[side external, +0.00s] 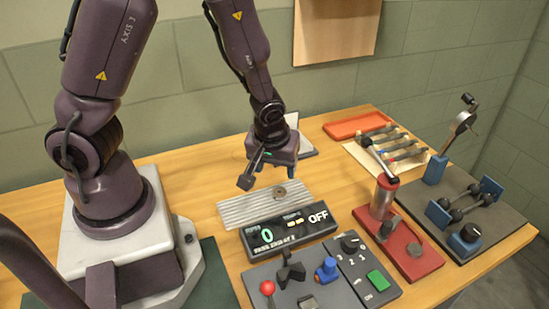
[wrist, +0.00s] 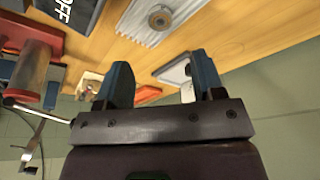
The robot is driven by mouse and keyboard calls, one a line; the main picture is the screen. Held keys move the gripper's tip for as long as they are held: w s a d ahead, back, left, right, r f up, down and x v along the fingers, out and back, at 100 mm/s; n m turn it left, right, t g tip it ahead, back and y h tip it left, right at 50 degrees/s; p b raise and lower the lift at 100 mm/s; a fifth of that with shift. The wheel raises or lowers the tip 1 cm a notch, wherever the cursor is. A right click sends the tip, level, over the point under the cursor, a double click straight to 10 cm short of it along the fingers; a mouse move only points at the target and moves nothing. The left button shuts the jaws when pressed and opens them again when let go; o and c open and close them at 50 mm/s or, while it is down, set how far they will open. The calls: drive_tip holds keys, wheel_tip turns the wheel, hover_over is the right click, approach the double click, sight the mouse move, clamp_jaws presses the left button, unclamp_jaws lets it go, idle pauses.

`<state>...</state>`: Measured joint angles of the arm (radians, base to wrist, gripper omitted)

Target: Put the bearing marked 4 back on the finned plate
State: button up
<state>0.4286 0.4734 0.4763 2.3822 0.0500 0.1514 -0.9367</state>
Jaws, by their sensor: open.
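A small round metal bearing (side external: 279,190) lies on the ribbed, pale grey finned plate (side external: 240,212), near the plate's far right part. In the wrist view the bearing (wrist: 161,19) shows as a ring with a dark centre on the finned plate (wrist: 140,25). I cannot read a number on it. My gripper (side external: 277,171) hangs above the plate, a little above and behind the bearing. In the wrist view its two blue fingers are spread apart (wrist: 164,75) with nothing held between them. The bearing is beyond the fingertips, apart from them.
A display box (side external: 290,231) reading 0 and OFF stands in front of the plate. A control panel (side external: 325,280) is nearer. A red-based device (side external: 405,255) stands to the right. A pale slab (side external: 306,150) and an orange tray (side external: 357,124) lie behind. Wood left of the plate is clear.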

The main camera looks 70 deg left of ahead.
drive_tip(key=s+d+r+m+t+h, duration=0.1)
drive_tip(key=s+r+m, duration=0.4)
drive_tip(key=r, duration=0.7)
drive_tip(key=s+d+r+m+t+h, duration=0.1)
drive_tip(key=s+r+m, duration=0.4)
drive_tip(key=r, duration=0.6)
drive_tip(key=shift+s+d+r+t, duration=0.4)
drive_tip(key=shift+d+t, duration=0.4)
drive_tip(key=shift+d, duration=0.2)
